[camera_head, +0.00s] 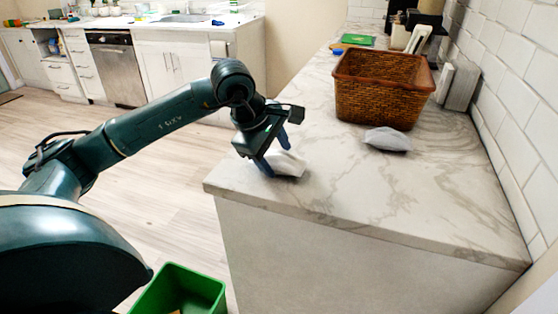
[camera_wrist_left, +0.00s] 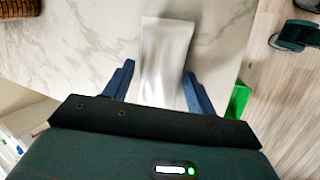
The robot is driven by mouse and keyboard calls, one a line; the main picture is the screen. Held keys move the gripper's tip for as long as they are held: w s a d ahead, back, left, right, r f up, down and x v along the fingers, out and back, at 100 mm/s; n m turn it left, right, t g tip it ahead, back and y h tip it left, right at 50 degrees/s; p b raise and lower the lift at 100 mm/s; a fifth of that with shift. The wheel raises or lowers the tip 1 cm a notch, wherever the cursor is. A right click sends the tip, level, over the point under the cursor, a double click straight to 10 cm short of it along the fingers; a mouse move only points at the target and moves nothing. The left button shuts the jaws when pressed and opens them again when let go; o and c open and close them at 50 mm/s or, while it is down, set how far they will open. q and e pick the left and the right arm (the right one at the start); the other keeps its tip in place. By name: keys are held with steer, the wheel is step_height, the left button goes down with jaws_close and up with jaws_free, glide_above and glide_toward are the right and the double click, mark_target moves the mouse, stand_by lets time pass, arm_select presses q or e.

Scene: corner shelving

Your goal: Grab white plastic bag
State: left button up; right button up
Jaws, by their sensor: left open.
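A white plastic bag (camera_head: 288,163) lies on the marble counter (camera_head: 310,195) near its left edge. My left gripper (camera_head: 275,152) is over it, fingers pointing down at the bag. In the left wrist view the bag (camera_wrist_left: 165,60) is a pale flat strip running between the two blue fingers of the left gripper (camera_wrist_left: 158,90). The fingers are apart, with the bag's near end between them; I cannot tell whether they touch it. A second grey-white bag (camera_head: 388,139) lies farther right on the counter, in front of the basket. My right gripper is not in view.
A brown wicker basket (camera_head: 383,88) stands on the counter behind the grey-white bag. A green bin (camera_head: 180,290) stands on the floor below the counter's left edge. A tiled wall (camera_head: 510,90) bounds the counter on the right. The counter's front part is clear.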

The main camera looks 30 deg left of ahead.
arm_select(q)
steer(key=shift+f, duration=0.1)
steer(key=c, duration=0.7)
steer(key=shift+o, duration=0.2)
